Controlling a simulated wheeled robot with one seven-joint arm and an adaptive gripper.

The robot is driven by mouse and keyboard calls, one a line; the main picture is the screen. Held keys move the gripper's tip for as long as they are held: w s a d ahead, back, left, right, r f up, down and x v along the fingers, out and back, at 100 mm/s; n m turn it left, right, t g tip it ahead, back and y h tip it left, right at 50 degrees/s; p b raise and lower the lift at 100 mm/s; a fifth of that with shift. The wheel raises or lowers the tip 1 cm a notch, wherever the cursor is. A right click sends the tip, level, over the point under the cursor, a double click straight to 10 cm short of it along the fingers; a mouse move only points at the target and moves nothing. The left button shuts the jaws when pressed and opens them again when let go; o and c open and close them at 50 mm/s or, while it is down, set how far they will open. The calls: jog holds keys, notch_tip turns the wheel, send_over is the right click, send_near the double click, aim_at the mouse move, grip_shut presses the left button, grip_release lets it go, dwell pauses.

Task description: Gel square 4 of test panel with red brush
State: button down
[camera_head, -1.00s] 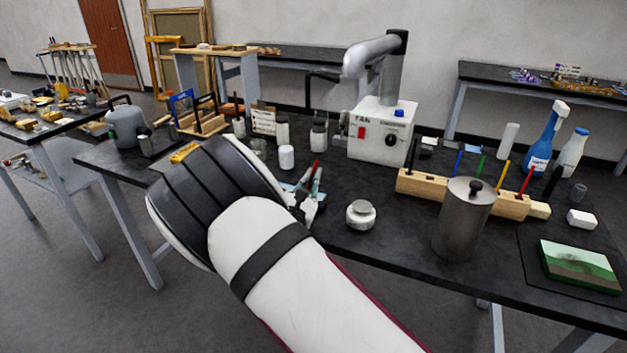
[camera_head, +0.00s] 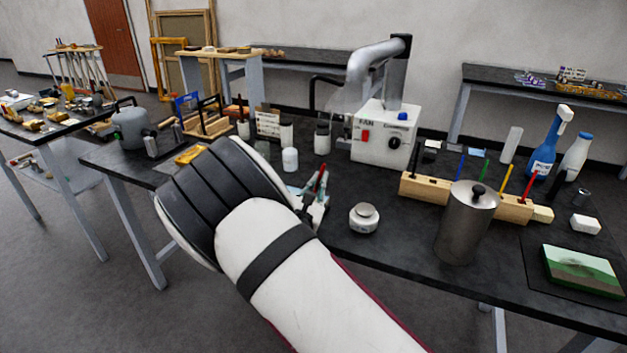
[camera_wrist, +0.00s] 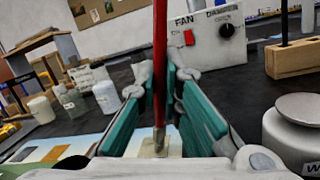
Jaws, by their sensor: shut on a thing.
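My gripper (camera_wrist: 160,85) is shut on the red brush (camera_wrist: 160,45), whose handle stands nearly upright between the teal finger pads. The brush also shows in the head view (camera_head: 321,174), tilted a little, at my gripper (camera_head: 314,195). The test panel (camera_wrist: 98,143) lies flat on the bench under the gripper, pale blue with yellowish and beige patches. The brush's lower end is over a beige patch; I cannot tell if it touches. My fingers and wrist hide part of the panel, and I cannot read the square numbers. In the head view my arm hides most of it.
A white lidded jar (camera_head: 364,218) stands just right of the gripper. The fan box (camera_head: 383,138) stands behind, and a small white bottle (camera_head: 290,160) and other jars stand behind left.

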jog(key=shift+w+a+b, duration=0.25)
jog(key=shift+a+b, duration=0.05)
jog(key=shift+a, duration=0.3)
jog(key=shift+w+a+b, duration=0.2)
jog(key=shift+a+b, duration=0.1)
jog(key=shift+a, duration=0.25)
jog(key=shift+d, duration=0.1)
jog(key=shift+a+f, duration=0.15)
jog(key=shift+a, duration=0.05)
jog(key=shift+s+d+p, duration=0.25)
jog(key=shift+d+p, duration=0.1)
jog(key=shift+d, duration=0.3)
jog(key=shift+s+d+p, duration=0.2)
jog(key=shift+d+p, duration=0.15)
jog(key=shift+d, duration=0.25)
jog(key=shift+w+a+b, duration=0.25)
jog(key=shift+a+b, duration=0.05)
jog(key=shift+a, duration=0.35)
jog(key=shift+w+a+b, duration=0.2)
jog(key=shift+a+b, duration=0.1)
jog(key=shift+a, duration=0.3)
jog(key=shift+r, duration=0.25)
notch_tip(320, 180, up, 4)
jog(key=shift+f+p, duration=0.1)
jog(key=shift+p, duration=0.95)
